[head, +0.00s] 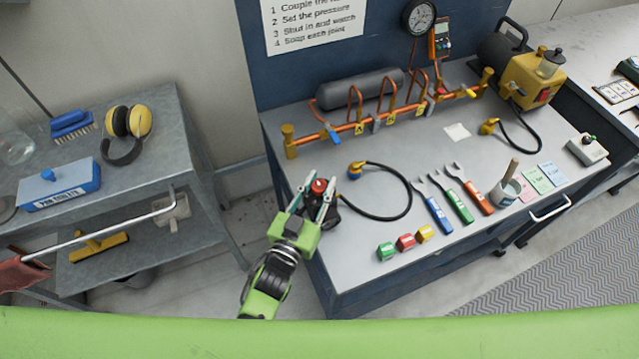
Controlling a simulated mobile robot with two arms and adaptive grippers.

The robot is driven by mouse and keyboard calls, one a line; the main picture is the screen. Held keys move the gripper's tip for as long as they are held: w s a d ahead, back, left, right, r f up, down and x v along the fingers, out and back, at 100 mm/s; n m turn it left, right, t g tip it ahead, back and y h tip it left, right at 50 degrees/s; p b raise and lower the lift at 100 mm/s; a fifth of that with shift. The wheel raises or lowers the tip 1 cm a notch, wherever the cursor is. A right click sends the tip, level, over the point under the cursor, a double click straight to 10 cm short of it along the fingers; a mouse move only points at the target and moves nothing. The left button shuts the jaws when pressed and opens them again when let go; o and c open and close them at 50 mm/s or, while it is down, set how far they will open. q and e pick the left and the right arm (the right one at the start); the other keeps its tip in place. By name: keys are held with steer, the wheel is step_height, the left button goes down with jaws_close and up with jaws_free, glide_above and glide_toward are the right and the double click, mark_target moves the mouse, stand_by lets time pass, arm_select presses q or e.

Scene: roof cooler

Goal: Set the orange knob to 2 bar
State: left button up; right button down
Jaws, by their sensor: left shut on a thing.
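My left gripper (315,198) reaches up from the bottom, with its fingers at the left edge of the workbench. It is shut on the orange knob (319,186), which looks red-orange and shows between the fingertips. A dark round body, partly hidden by the fingers, sits at the knob. Any scale or mark around the knob is too small to read. A black round gauge (419,17) hangs on the blue back panel, and its reading is not legible. My right gripper is not in view.
The workbench (340,240) holds a copper manifold (398,115), a grey cylinder (360,88), a black hose (408,195), several wrenches, coloured caps and a yellow pump (532,80). A grey metal cart (165,125) stands left. Floor shows between cart and bench.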

arm_select(q)
steer(key=shift+m+h, duration=0.3)
steer(key=shift+h, duration=0.1)
steer(key=shift+a+m+g+h+p, duration=0.1)
steer(key=shift+m+g+h+p, duration=0.4)
steer(key=shift+m+g+h, duration=0.8)
steer(key=shift+m+h, duration=0.1)
steer(key=shift+h, duration=0.4)
steer(key=shift+w+a+f+m+g+h, duration=0.1)
steer(key=shift+f+m+g+h, duration=0.05)
steer(key=shift+m+g+h, duration=0.75)
steer(key=shift+f+m+g+h+b, duration=0.1)
steer(key=shift+m+g+h+b, duration=0.75)
steer(key=shift+g, duration=0.35)
steer(key=m+g+h+b, duration=0.1)
steer(key=m+g+b, duration=0.2)
steer(key=g+b, duration=0.2)
steer(key=m+g+h+b, duration=0.2)
steer(key=m+g+b, duration=0.2)
steer(key=g+b, duration=0.1)
steer(key=shift+b, duration=0.35)
steer(key=shift+r+m+g+b, duration=0.2)
steer(key=shift+m+g+b, duration=0.25)
steer(key=shift+g+b, duration=0.55)
steer(key=o, duration=1.1)
steer(key=shift+d, duration=0.2)
